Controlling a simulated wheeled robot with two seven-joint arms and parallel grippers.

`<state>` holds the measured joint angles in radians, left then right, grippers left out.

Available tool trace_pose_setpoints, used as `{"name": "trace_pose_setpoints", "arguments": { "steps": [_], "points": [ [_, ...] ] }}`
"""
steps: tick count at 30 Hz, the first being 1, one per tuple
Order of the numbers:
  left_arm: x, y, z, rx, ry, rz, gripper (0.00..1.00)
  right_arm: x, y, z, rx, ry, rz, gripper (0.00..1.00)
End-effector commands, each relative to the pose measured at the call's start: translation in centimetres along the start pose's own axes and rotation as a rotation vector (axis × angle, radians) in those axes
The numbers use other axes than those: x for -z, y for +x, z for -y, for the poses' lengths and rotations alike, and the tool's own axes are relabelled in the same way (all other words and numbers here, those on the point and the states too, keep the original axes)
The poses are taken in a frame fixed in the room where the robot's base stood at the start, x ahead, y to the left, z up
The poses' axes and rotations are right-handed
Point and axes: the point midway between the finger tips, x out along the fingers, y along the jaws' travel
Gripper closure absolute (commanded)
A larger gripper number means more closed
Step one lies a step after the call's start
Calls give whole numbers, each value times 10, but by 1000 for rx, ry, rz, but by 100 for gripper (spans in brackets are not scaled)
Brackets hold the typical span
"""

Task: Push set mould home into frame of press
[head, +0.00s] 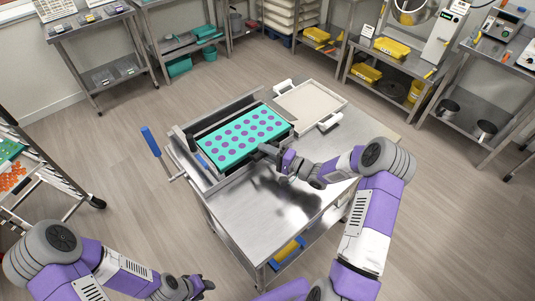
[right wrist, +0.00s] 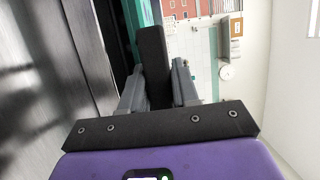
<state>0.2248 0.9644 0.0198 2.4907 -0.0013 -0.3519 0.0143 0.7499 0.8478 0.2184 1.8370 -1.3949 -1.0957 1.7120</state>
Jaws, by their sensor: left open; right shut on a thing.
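The teal mould (head: 243,136), filled with rows of purple rounds, lies in the metal frame of the press (head: 180,157) on the steel table. Its near long edge appears raised or proud of the frame; I cannot tell how fully it is seated. My left gripper (head: 204,284) is open and empty, low in front of the table, away from the mould.
A blue-handled lever (head: 151,141) sticks out left of the press. A shallow pale tray (head: 318,99) with white end blocks lies behind right on the table. The table front (head: 255,215) is clear. Shelves and racks stand around the walls.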

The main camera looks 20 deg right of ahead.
Motion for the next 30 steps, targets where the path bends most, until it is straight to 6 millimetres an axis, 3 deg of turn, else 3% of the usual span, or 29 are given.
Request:
{"name": "trace_pose_setpoints", "arguments": {
  "steps": [17, 25, 26, 30],
  "points": [
    [0, 7, 3, 0, 0, 0, 57, 7, 20, 1, 3, -3, 2, 100],
    [0, 6, 2, 0, 0, 0, 57, 7, 20, 1, 3, -2, 1, 100],
    [0, 6, 2, 0, 0, 0, 57, 7, 20, 1, 3, -2, 1, 66],
    [0, 6, 2, 0, 0, 0, 57, 7, 19, 1, 2, -2, 1, 44]
  ]
}}
